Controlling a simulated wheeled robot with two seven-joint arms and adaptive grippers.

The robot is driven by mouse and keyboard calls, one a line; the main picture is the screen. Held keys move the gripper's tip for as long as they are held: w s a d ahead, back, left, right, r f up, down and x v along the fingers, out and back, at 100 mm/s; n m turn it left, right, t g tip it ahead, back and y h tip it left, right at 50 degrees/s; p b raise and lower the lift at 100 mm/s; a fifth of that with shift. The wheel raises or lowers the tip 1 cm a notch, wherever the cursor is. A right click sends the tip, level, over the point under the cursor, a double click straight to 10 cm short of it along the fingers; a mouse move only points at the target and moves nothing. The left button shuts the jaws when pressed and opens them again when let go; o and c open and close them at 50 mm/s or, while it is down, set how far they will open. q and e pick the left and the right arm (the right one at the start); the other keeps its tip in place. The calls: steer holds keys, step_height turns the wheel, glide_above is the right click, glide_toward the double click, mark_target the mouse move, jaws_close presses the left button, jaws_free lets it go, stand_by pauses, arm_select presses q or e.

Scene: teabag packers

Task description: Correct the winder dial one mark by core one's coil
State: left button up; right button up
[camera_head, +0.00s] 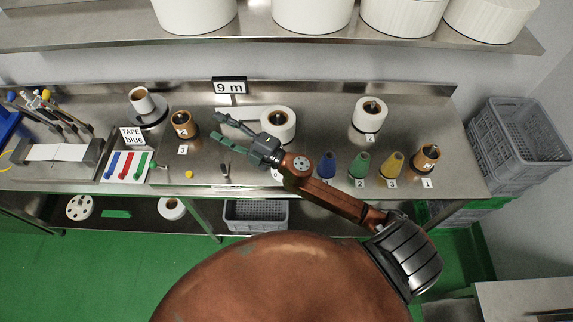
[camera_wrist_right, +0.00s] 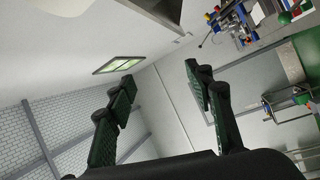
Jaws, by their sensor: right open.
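My right gripper (camera_head: 220,127) reaches in from the right over the bench, open and empty, left of a white roll (camera_head: 283,124). Its open fingers also show in the wrist view (camera_wrist_right: 161,78), with nothing between them. A brown coil (camera_head: 427,157) stands at the right end of the bench by a tag that looks like 1 (camera_head: 427,183). Another white roll (camera_head: 370,114) stands behind tag 2. I cannot make out the winder dial or its marks. My left gripper is out of view.
A sign reads "9 m" (camera_head: 229,87); another reads "TAPE blue" (camera_head: 132,136). Grey crates (camera_head: 518,140) stack beyond the bench. A shelf (camera_head: 330,44) runs above.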

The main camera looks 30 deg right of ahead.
steer(key=s+a+f+n+g+y, duration=0.4)
steer(key=a+f+n+g, duration=0.1)
steer(key=a+n+g, duration=0.4)
steer(key=s+d+f+n+g+h, duration=0.1)
steer(key=d+f+n+g+h, duration=0.25)
steer(key=f, duration=0.35)
steer(key=s+d+f+n+g+h, duration=0.1)
steer(key=d+f+n+g+h, duration=0.2)
steer(key=f, duration=0.5)
steer(key=d+f+h, duration=0.1)
steer(key=d+h, duration=0.1)
steer(key=d, duration=0.5)
steer(key=w+d+f+g+h, duration=0.1)
steer(key=d+h, duration=0.2)
steer(key=d, duration=0.4)
steer(key=d+f+h, duration=0.1)
steer(key=d+h, duration=0.2)
steer(key=d, duration=0.4)
steer(key=shift+w+d+f+g+h, duration=0.25)
steer(key=shift+w+d+f, duration=0.05)
steer(key=shift+d+f, duration=0.3)
steer(key=shift+f, duration=0.05)
steer(key=shift+f+p, duration=1.2)
steer(key=shift+f, duration=2.35)
